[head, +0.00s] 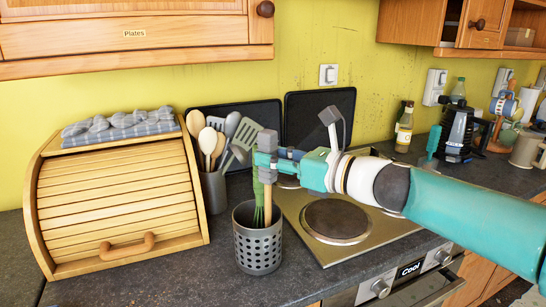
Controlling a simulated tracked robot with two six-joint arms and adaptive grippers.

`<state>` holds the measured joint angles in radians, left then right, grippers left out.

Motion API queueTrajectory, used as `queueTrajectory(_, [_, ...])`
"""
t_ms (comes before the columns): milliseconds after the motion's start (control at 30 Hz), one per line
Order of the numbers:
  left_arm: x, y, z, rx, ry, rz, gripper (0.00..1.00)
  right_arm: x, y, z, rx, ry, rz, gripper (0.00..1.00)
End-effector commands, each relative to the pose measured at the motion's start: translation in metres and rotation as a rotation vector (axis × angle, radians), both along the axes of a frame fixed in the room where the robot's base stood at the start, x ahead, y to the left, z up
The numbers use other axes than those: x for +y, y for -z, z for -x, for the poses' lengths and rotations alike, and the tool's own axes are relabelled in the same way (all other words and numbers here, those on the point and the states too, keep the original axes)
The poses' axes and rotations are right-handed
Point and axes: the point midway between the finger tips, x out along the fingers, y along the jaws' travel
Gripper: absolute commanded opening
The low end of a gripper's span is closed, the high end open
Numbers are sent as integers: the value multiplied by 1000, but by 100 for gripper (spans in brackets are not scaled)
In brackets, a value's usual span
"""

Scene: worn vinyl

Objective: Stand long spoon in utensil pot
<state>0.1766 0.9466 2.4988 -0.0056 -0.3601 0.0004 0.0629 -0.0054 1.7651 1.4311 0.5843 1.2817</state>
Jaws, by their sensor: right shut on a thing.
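The utensil pot (258,247) is a dark grey perforated cylinder standing upright at the front of the counter. My right gripper (266,158) is above its mouth, its grey fingertips shut on a pale wooden shaft, which I take for the long spoon (268,206). The shaft is nearly upright, with its lower end inside the pot mouth. Its upper part is hidden by the fingers, and I cannot tell whether it touches the pot's bottom. A green utensil (257,200) also stands in the pot, close beside the shaft. My left gripper is not in view.
A grey pot (214,192) with wooden spoons and spatulas stands behind. A wooden bread bin (118,205) is at left, with a grey cloth item (118,124) on top. The hob (345,222) lies right of the utensil pot, under my right arm. Bottles and appliances stand farther right.

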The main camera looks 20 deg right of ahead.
Motion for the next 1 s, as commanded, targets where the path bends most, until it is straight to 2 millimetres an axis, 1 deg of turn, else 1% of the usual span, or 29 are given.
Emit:
queueTrajectory(33, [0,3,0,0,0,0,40,0,3,0,0,0,0,0])
queueTrajectory(833, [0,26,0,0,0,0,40,0,27,0,0,0,0,0])
queueTrajectory(867, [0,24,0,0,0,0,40,0,25,0,0,0,0,34])
queueTrajectory(1000, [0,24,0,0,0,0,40,0,25,0,0,0,0,57])
